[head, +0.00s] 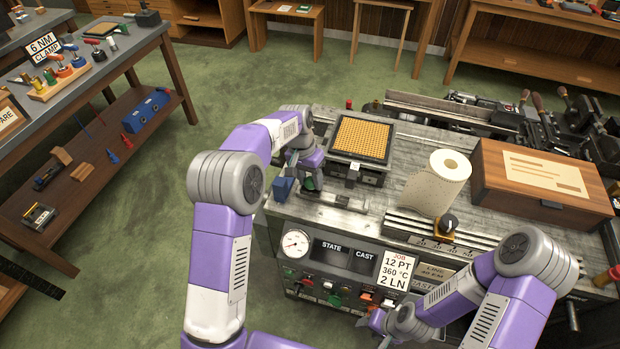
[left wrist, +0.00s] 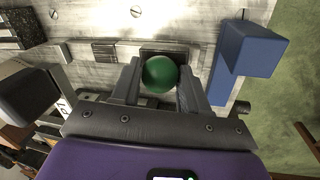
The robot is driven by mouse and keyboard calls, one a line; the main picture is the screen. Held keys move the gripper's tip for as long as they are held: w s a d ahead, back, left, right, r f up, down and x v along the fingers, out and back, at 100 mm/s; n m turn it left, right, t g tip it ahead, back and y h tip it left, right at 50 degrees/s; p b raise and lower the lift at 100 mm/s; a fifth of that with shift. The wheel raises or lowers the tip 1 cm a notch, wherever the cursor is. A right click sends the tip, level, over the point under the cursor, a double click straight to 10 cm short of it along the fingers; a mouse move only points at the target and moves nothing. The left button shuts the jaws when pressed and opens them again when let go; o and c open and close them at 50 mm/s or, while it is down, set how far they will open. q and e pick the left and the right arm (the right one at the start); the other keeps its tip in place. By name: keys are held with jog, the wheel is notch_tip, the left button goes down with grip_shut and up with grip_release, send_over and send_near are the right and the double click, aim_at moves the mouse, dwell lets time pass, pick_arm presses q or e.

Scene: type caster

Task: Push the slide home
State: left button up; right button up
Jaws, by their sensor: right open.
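The metal slide (head: 338,201) lies in a short track at the left front of the machine top, below the matrix case of small gold squares (head: 361,138). Its round green knob (left wrist: 159,74) sits between the fingers of my left gripper (left wrist: 159,84), with a finger close against each side. In the head view the left gripper (head: 309,180) reaches down over the slide's left end and partly hides it. My right gripper (head: 378,320) is open and empty, low in front of the machine's control panel; its fingertips are hard to make out.
A blue block (left wrist: 250,48) stands right beside the left gripper, at the machine's left edge. The control panel (head: 340,256) faces front.

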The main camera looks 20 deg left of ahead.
pick_arm(q)
grip_shut()
jog(key=shift+d+p, duration=0.45)
jog(key=shift+d, duration=1.95)
jog(key=o, duration=0.6)
grip_release()
jog(key=shift+a, duration=0.2)
jog(key=r, duration=0.2)
jog(key=a+r+p, duration=0.1)
jog(key=r, duration=0.4)
jog(key=shift+w+a+r, duration=0.1)
jog(key=shift+a+r, duration=0.1)
jog(key=shift+r, duration=0.05)
